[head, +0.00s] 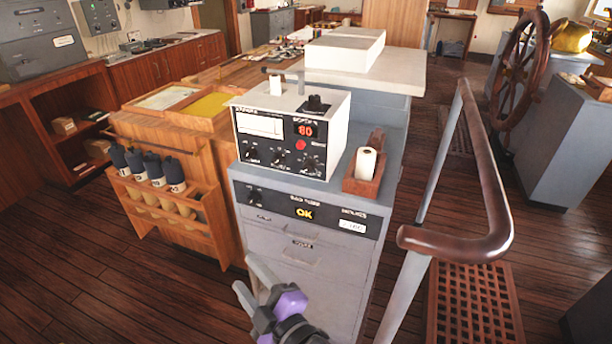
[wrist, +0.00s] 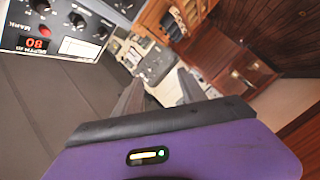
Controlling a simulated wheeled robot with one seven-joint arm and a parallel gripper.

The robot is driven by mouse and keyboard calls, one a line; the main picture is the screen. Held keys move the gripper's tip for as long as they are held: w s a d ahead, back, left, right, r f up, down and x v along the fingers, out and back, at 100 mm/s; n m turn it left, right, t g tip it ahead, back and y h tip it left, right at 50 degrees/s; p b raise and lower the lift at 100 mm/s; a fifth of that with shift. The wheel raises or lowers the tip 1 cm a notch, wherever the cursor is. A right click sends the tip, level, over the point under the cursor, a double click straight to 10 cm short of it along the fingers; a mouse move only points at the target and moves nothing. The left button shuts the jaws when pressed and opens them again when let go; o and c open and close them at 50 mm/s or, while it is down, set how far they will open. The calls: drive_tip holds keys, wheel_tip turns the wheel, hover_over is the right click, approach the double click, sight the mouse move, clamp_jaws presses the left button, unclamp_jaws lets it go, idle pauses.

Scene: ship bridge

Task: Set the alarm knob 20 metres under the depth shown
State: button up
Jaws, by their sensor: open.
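The depth sounder (head: 300,105) is a white box with a black front panel on the grey cabinet. Its red display (head: 305,130) reads 80; the same display (wrist: 35,43) shows in the wrist view, labelled depth in metres. Several black knobs are on the panel, including a left knob (head: 252,152), a middle knob (head: 278,158) and a right knob (head: 310,165). Their small lettering is too blurred to tell which one is the alarm knob or its setting. My gripper (head: 254,284) is open and empty, low in front of the cabinet drawers, apart from the sounder.
Below the sounder, the cabinet's black strip (head: 305,213) shows an amber OK. A wooden holder with a paper roll (head: 366,163) stands to the right. A wooden handrail (head: 465,245) is further right. Plank floor lies lower left.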

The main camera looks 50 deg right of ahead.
drive_tip(key=w+d+r+n+g+h+b, duration=0.1)
drive_tip(key=w+d+r+n+g+h, duration=0.1)
drive_tip(key=w+d+n+h, duration=0.45)
drive_tip(key=n+g+h, duration=0.7)
drive_tip(key=g+h, duration=0.1)
drive_tip(key=g, duration=0.1)
approach(307, 170)
drive_tip(key=d, duration=0.2)
drive_tip(key=shift+y, duration=0.25)
drive_tip(key=shift+w+r+x, duration=0.1)
drive_tip(key=shift+r+x, duration=0.05)
drive_tip(key=shift+x, duration=1.7)
drive_tip(key=shift+w+r+x, duration=0.1)
drive_tip(key=shift+w+x, duration=0.05)
drive_tip(key=shift+x, duration=1.65)
clamp_jaws()
